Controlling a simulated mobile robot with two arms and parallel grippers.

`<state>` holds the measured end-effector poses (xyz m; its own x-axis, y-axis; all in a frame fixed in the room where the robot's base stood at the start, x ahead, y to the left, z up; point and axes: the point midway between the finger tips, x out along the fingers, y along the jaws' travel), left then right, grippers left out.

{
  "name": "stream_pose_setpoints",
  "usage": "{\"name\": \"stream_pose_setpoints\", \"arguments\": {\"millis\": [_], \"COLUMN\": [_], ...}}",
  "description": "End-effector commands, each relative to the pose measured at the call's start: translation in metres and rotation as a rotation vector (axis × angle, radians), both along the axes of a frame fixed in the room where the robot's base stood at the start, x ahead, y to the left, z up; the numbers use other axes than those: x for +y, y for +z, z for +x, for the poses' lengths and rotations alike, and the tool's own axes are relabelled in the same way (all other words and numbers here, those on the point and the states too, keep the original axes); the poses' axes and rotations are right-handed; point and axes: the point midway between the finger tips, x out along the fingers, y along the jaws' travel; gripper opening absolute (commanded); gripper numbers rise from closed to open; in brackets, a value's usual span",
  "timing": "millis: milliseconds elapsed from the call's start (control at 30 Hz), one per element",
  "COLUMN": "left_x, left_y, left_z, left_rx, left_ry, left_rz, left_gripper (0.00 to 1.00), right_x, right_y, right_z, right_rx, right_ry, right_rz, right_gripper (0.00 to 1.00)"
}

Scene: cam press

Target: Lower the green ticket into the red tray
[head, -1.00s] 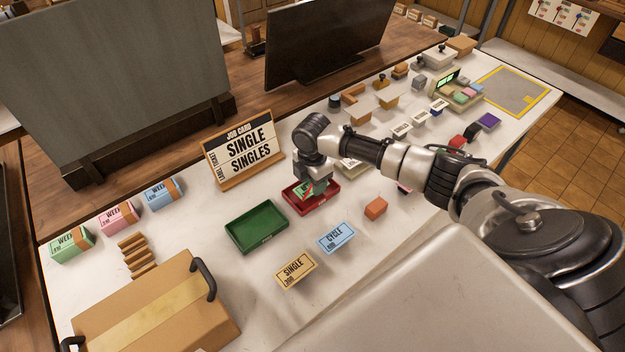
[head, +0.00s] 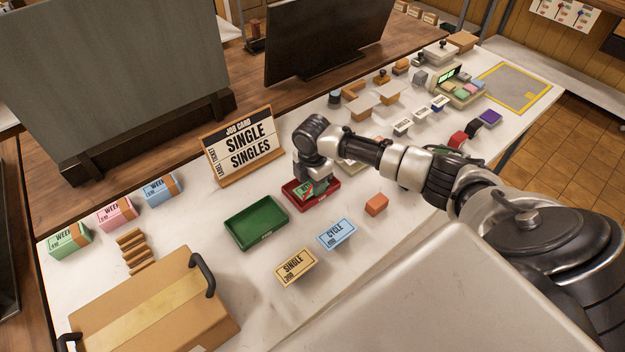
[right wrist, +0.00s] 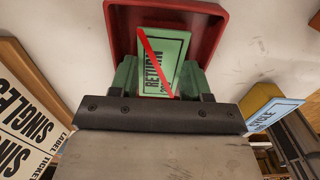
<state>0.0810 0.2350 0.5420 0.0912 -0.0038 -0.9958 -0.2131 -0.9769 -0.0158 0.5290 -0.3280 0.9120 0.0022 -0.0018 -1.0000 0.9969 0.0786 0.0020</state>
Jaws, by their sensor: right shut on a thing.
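The green ticket (right wrist: 162,62), marked RETURN with a red diagonal stripe, shows in the right wrist view between the green fingers of my right gripper (right wrist: 160,80). My right gripper (head: 308,188) is shut on it. In the head view the ticket (head: 304,190) is small and partly covered by the gripper. The ticket is over the red tray (head: 323,200), within its outline; the tray's wall (right wrist: 215,35) frames it in the right wrist view. I cannot tell whether the ticket touches the tray's floor. My left gripper is not in view.
A green tray (head: 257,223) stands left of the red tray. A SINGLE ticket (head: 296,267), a blue CYCLE ticket (head: 337,233) and an orange block (head: 376,204) lie in front. The job card stand (head: 243,147) is behind. A cardboard box (head: 150,310) is at front left.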

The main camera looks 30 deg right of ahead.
Motion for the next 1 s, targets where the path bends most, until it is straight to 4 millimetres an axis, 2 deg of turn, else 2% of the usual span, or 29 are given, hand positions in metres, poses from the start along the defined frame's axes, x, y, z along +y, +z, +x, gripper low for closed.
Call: {"name": "stream_pose_setpoints", "arguments": {"millis": [233, 267, 400, 467, 733, 1000], "left_x": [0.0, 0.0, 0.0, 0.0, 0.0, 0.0], "left_y": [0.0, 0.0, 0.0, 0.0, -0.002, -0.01], "left_z": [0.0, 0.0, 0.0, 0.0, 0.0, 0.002], "left_rx": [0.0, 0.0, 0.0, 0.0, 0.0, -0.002], "left_ry": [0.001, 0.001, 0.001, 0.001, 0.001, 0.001], "left_rz": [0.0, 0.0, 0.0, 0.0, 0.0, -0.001], "left_gripper": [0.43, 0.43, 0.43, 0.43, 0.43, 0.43], "right_x": [0.0, 0.0, 0.0, 0.0, -0.001, 0.0], "right_y": [-0.001, -0.001, -0.001, -0.001, 0.007, 0.057], "right_z": [0.0, 0.0, 0.0, 0.0, 0.001, 0.001], "right_rx": [0.0, 0.0, 0.0, 0.0, -0.002, -0.007], "right_ry": [0.0, 0.0, 0.0, 0.0, -0.001, 0.002], "right_rz": [0.0, 0.0, 0.0, 0.0, 0.0, 0.0], "right_gripper": [0.26, 0.49, 0.7, 0.77, 0.77, 0.77]}}
